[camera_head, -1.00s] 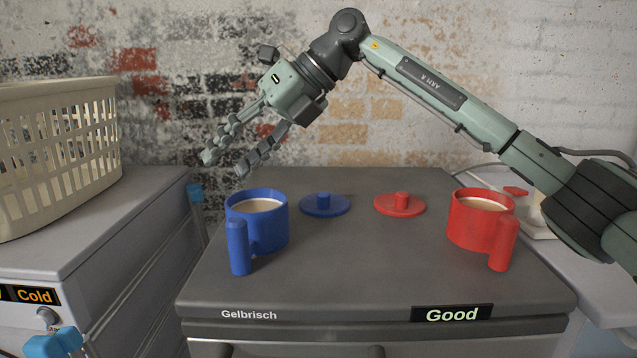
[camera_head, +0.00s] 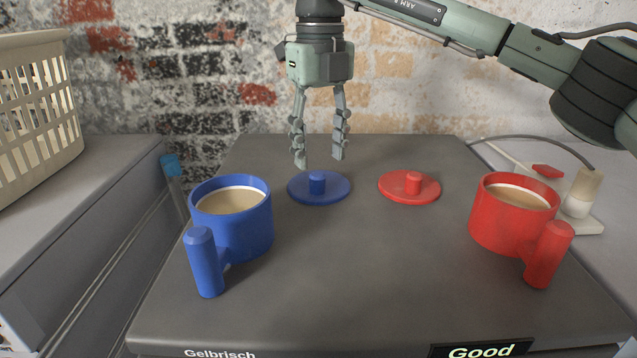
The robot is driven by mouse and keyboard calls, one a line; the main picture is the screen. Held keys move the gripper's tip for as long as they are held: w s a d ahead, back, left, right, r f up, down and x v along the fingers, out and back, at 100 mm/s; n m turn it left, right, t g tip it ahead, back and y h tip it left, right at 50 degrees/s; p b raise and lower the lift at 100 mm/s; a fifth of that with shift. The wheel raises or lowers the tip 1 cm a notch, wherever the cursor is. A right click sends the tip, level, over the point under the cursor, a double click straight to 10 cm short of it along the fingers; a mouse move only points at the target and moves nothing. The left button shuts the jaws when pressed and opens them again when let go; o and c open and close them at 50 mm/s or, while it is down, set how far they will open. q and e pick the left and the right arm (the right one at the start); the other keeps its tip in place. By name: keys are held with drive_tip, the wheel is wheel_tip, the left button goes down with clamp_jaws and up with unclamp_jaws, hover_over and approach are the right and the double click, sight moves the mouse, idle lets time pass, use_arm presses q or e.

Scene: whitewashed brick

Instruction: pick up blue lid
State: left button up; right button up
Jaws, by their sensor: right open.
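The blue lid (camera_head: 334,193) lies flat on the grey counter top, with its short knob (camera_head: 317,182) pointing up. My right gripper (camera_head: 319,163) is open and empty, pointing down just above the lid. Its two fingers stand apart on either side of the knob as seen here, with their tips a little higher than it. I cannot tell exactly how far in front of or behind the knob they are. My left gripper does not show.
A blue mug (camera_head: 245,225) with a light brown drink stands left of the lid. A red lid (camera_head: 395,193) and a red mug (camera_head: 503,225) are to the right. A white power strip (camera_head: 590,222) lies at the right, and a cream basket (camera_head: 35,110) stands at the left.

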sight(318, 175)
wheel_tip(318, 175, down, 5)
drive_tip(key=shift+a+r, duration=0.1)
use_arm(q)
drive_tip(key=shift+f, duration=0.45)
use_arm(e)
drive_tip(key=shift+c, duration=0.5)
clamp_jaws()
drive_tip(key=shift+r, duration=0.1)
